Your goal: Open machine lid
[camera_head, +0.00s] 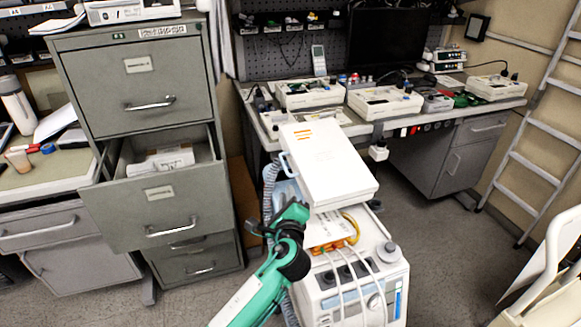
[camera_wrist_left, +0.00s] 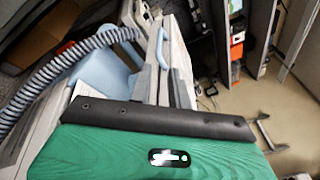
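The machine (camera_head: 350,285) is a white box with knobs, a blue-edged panel and pale cables on its front. Its white lid (camera_head: 325,165) with orange marks is raised and tilted, and a label and a yellow tube show beneath it. A light-blue handle (camera_head: 286,165) is on the lid's left side; it also shows in the left wrist view (camera_wrist_left: 160,47). My left gripper (camera_head: 280,222), green and black, is at the machine's left side, below the handle. No contact with the lid is visible, and its finger opening cannot be made out. My right gripper is out of view.
A grey ribbed hose (camera_wrist_left: 75,65) runs along the machine's left side. A grey filing cabinet (camera_head: 150,90) with an open drawer (camera_head: 160,200) stands to the left. A workbench (camera_head: 390,125) with several devices is behind. Floor (camera_head: 440,240) is clear to the right, before a ladder (camera_head: 545,130).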

